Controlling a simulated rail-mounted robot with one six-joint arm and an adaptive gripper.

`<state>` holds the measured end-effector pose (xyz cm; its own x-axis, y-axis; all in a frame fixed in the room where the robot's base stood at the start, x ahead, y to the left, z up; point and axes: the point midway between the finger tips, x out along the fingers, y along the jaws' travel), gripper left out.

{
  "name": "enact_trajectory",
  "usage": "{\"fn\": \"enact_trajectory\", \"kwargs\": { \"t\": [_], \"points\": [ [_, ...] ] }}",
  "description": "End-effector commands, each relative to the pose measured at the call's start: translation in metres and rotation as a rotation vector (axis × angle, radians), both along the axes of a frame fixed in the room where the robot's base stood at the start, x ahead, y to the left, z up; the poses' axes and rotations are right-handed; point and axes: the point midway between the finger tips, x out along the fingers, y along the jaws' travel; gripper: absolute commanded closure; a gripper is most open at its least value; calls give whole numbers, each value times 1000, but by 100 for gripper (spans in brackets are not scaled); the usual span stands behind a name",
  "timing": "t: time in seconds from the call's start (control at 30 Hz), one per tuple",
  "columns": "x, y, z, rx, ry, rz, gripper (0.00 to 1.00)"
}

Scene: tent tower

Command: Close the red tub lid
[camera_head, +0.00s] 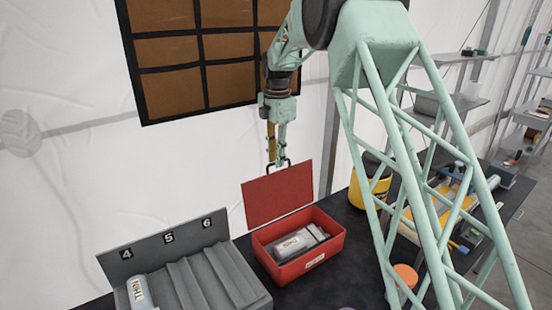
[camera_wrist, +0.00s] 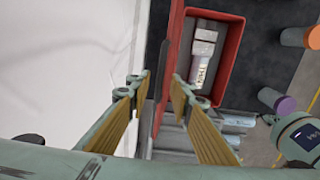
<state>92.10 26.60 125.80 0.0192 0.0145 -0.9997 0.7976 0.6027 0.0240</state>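The red tub (camera_head: 298,250) stands on the dark bench, with a grey and silver labelled part (camera_head: 301,242) inside. Its red lid (camera_head: 278,195) is open and stands nearly upright along the tub's back side. A dark handle (camera_head: 287,163) is at the lid's top edge. My gripper (camera_head: 277,158) is above the lid, pointing down at the handle. In the wrist view my gripper (camera_wrist: 161,88) has its fingers apart, with the lid's edge showing beyond the gap. I cannot tell whether a finger touches the handle. The tub also shows in the wrist view (camera_wrist: 238,78).
A grey rack (camera_head: 180,262) numbered 4, 5, 6 stands left of the tub and holds a cylinder (camera_head: 140,292). A yellow bucket (camera_head: 370,187) and an orange-lidded container (camera_head: 404,278) are on the right. The white wall (camera_head: 75,190) is close behind the lid.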

Motion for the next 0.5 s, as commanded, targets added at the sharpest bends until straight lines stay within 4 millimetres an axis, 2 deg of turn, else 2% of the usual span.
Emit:
{"fn": "enact_trajectory", "kwargs": {
  "t": [0.07, 0.27, 0.5],
  "points": [
    [0, 0, 0, 0, 0, 0, 81],
    [0, 0, 0, 0, 0, 0, 99],
    [0, 0, 0, 0, 0, 0, 100]
  ]
}}
